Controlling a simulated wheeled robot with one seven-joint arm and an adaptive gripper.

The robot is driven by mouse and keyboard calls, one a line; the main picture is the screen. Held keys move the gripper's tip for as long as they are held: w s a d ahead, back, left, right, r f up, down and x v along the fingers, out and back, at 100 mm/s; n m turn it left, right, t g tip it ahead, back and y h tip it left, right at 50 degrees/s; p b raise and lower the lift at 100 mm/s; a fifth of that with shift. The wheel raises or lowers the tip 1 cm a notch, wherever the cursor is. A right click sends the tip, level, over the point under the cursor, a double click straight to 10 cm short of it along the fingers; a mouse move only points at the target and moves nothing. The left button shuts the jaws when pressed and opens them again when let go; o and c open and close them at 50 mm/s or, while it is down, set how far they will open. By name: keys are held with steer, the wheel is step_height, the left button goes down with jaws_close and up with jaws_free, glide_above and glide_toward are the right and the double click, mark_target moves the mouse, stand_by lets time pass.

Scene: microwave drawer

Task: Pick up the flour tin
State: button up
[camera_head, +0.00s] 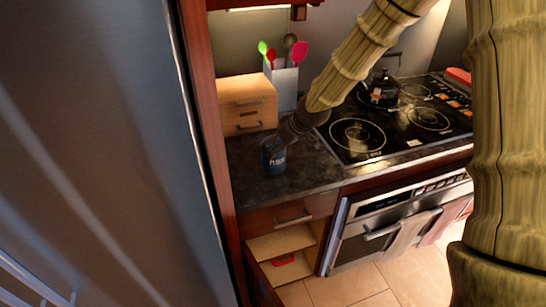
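The flour tin (272,158) is a small dark blue tin with pale lettering. It stands upright on the dark countertop in front of the wooden drawer box. My gripper (284,137) is at the tin's upper right, with my arm reaching down to it from the upper right. The gripper is dark and small here and overlaps the tin's top edge. I cannot tell whether its fingers are open or closed, or whether they touch the tin.
A wooden drawer box (247,104) and a white utensil holder (284,84) stand behind the tin. A black cooktop (357,136) with a kettle (382,88) lies to the right. The fridge (110,150) fills the left. An open lower cabinet (282,241) holds a red item.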

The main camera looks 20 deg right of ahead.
steer(key=shift+w+a+f, duration=0.1)
steer(key=shift+f, duration=0.05)
steer(key=shift+a, duration=0.15)
steer(key=shift+f, duration=0.15)
steer(key=shift+s+p+x, duration=0.25)
steer(key=shift+p+x, duration=0.8)
steer(key=shift+x, duration=1.5)
steer(key=shift+s, duration=0.1)
steer(key=c, duration=1)
